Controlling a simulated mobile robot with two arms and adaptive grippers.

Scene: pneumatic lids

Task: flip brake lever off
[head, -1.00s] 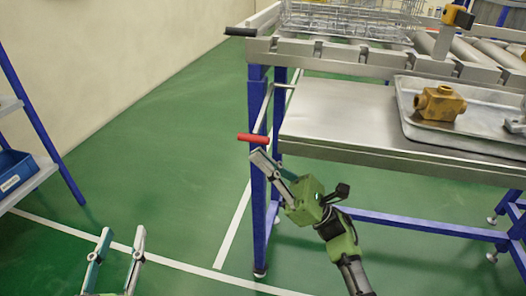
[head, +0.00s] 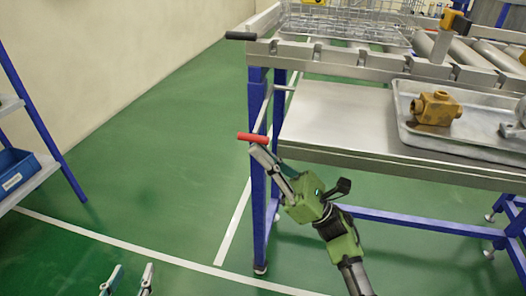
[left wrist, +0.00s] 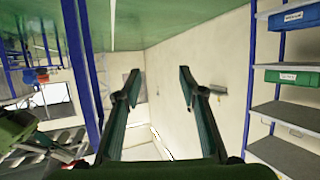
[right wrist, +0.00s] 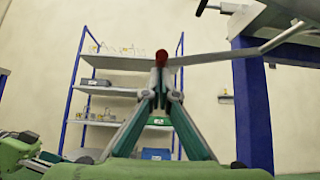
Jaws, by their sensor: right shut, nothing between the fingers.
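The brake lever has a red handle (head: 253,138) beside the blue left leg of the conveyor bench. In the right wrist view its red end (right wrist: 161,57) is just past my fingertips, with a grey rod (right wrist: 225,56) running right to the bench. My right gripper (head: 258,149) is shut and empty, its tips right below the red handle; I cannot tell whether they touch. It also shows in the right wrist view (right wrist: 161,84). My left gripper (head: 129,272) is open and empty at the bottom of the head view, far from the lever; its fingers stand apart in the left wrist view (left wrist: 187,84).
The roller bench (head: 340,58) has a black handle (head: 240,36) at its upper left corner. A tray (head: 412,125) with a brass-coloured fitting (head: 436,107) lies on the lower shelf (head: 330,110). A blue bin (head: 15,172) sits on a left rack. The green floor between is free.

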